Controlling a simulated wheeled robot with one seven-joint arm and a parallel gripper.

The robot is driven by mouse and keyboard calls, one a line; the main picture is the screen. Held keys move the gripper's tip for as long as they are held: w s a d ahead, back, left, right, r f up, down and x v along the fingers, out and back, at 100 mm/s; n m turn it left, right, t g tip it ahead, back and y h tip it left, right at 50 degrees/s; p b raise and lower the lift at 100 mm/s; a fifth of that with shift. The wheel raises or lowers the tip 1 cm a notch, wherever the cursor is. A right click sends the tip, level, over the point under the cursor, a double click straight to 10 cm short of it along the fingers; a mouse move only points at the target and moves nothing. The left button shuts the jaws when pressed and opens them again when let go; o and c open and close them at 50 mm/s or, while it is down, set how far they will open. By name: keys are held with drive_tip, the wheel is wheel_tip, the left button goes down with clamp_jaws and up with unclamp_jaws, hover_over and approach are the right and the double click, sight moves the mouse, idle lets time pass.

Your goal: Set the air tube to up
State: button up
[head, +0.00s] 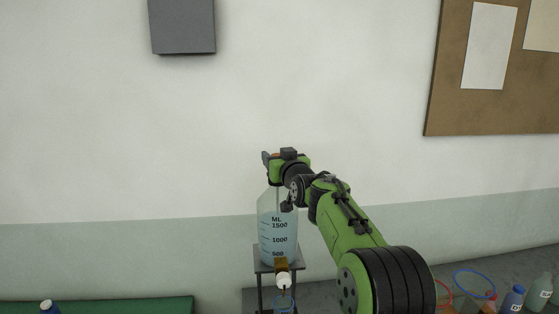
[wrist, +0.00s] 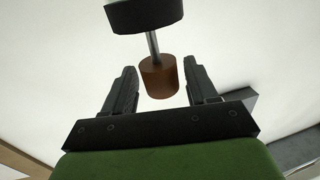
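The clear bottle (head: 277,232), marked in ML and holding bluish liquid, stands on a small grey stand. In the wrist view, the air tube shows as a thin metal rod (wrist: 153,45) between a dark round stopper (wrist: 145,14) and a brown cylindrical knob (wrist: 158,79). My gripper (wrist: 160,66) is open, with one finger on each side of the knob. A gap shows between the knob and each finger.
A brown tap piece (head: 281,264) and white round part are low at the bottle's front. Blue and clear bottles (head: 512,298) and coloured loops (head: 474,283) lie at the right. A green surface (head: 120,305) is at lower left. A wall stands behind.

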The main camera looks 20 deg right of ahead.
drive_tip(key=shift+a+f, duration=0.1)
drive_tip(key=shift+a, duration=0.05)
drive_tip(key=shift+s+f, duration=0.1)
drive_tip(key=shift+s, duration=0.1)
drive_tip(key=s+b, duration=0.6)
drive_tip(key=s, duration=0.9)
drive_tip(key=shift+s+b, duration=0.2)
drive_tip(key=shift+b, duration=0.15)
